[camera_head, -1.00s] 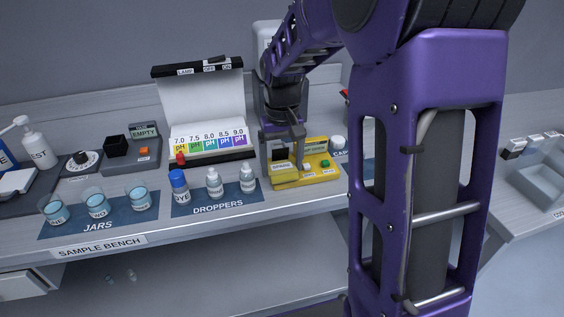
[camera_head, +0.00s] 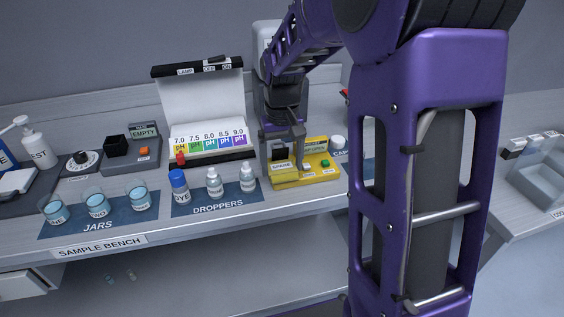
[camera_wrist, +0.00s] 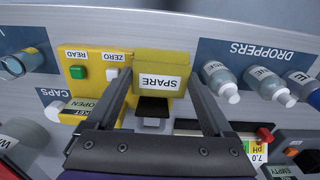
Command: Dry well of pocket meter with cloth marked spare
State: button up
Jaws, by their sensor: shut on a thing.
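The pocket meter (camera_head: 320,174) is a yellow block on the bench. The wrist view shows its body (camera_wrist: 90,57) with a green READ button, a white ZERO button and a sign ending in OPEN. The yellow cloth marked SPARE (camera_wrist: 150,63) is between my fingers, at the meter's side; it also shows in the head view (camera_head: 286,179). My gripper (camera_wrist: 160,78) is shut on this cloth, low over the meter; it also shows in the head view (camera_head: 283,160). A black recess (camera_wrist: 152,107) shows just beside the cloth. I cannot tell whether the cloth touches the well.
Dropper bottles (camera_head: 214,183) stand close to the left of the meter. A pH colour comparator (camera_head: 208,145) is behind them. A white cap (camera_head: 338,143) sits to the meter's right. Three jars (camera_head: 97,204) stand further left, near the bench front edge.

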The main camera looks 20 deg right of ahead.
notch_tip(320, 180, up, 7)
jog(key=p, duration=0.6)
jog(key=shift+r, duration=0.1)
dwell(0.7)
